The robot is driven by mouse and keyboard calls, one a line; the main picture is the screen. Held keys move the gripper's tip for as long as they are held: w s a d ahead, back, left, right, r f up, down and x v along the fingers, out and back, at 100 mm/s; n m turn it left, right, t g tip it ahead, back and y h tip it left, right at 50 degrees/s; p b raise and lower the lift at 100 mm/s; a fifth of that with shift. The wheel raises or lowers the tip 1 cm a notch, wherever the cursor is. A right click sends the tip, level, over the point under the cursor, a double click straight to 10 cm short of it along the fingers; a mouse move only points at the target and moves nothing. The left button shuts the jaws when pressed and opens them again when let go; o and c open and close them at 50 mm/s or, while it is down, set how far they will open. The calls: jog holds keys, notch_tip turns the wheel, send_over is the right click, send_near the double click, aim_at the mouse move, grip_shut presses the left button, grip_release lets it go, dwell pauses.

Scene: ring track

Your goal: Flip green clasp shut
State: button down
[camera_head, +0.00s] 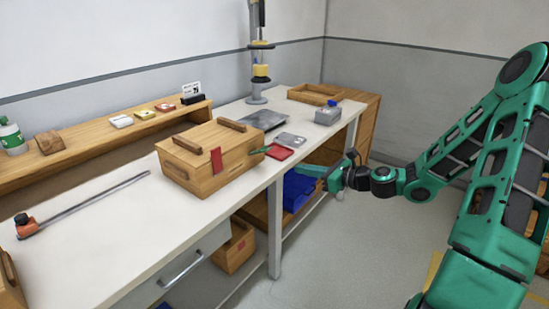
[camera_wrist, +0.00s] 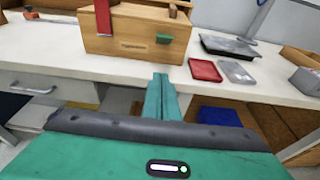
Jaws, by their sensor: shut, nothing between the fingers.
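The wooden box (camera_head: 207,160) stands on the white workbench with its lid down. The green clasp (camera_head: 259,150) sticks out from the box's right side in the head view. In the wrist view the green clasp (camera_wrist: 164,38) shows as a short green piece on the box face towards me, right of a small label. A red clasp (camera_head: 217,160) lies upright against the box at its near corner; it also shows in the wrist view (camera_wrist: 102,18). My gripper (camera_head: 304,169) is shut and empty, off the bench's front edge, apart from the box and the clasp.
A red tray (camera_head: 279,153) and a grey case (camera_head: 291,140) lie right of the box. A dark metal tray (camera_head: 264,120) lies behind. Blue bins (camera_head: 298,190) sit below the bench. A long clamp (camera_head: 85,203) lies at the left.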

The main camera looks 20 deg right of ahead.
dwell(0.3)
send_near(261, 149)
jog(key=shift+w+a+f, duration=0.35)
jog(key=shift+w+f, duration=0.45)
jog(key=shift+w, duration=0.05)
jog(key=shift+w+a+f, duration=0.35)
jog(key=shift+w+f, duration=0.5)
